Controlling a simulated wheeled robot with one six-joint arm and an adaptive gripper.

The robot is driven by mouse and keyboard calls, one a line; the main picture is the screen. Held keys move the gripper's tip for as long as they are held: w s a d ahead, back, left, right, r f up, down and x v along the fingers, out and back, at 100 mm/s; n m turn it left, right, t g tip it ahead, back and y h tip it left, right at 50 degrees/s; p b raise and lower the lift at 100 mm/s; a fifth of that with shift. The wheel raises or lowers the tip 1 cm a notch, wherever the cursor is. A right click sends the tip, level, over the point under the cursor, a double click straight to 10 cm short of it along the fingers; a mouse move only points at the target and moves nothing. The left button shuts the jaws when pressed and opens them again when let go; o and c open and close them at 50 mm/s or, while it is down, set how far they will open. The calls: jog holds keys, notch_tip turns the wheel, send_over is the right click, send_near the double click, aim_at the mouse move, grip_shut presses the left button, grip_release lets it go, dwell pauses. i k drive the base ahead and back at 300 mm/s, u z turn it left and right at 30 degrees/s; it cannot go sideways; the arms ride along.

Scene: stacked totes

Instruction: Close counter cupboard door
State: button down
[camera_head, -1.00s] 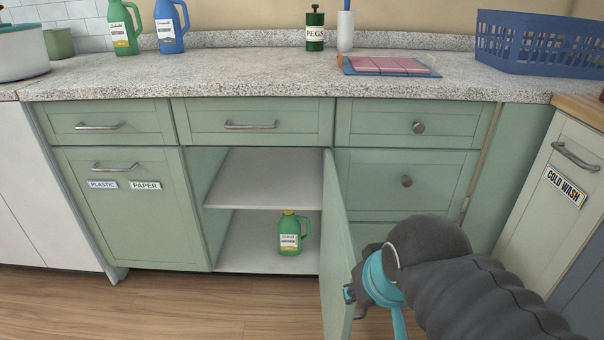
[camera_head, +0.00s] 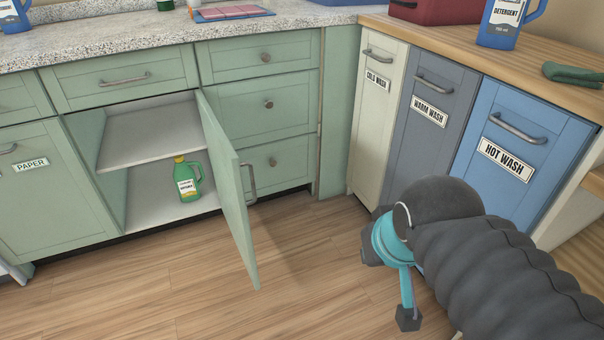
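The green counter cupboard door (camera_head: 232,190) stands wide open, swung out from the cabinet and hinged on its right side. A metal bar handle (camera_head: 250,184) is on its outer face, on the right. The open cupboard shows a white shelf (camera_head: 150,132) and a green bottle (camera_head: 188,182) on its floor. My gripper (camera_head: 385,285) is to the right of the door, apart from it, over the floor in front of the wash bins.
Cold wash (camera_head: 376,115), warm wash (camera_head: 430,130) and hot wash (camera_head: 515,160) fronts stand on the right under a wooden top (camera_head: 480,45). Green drawers (camera_head: 262,108) are right of the cupboard. The wooden floor (camera_head: 190,290) in front is clear.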

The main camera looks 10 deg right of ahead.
aim_at(225, 165)
jog(key=u, duration=0.7)
jog(key=i, duration=0.45)
jog(key=u, duration=0.4)
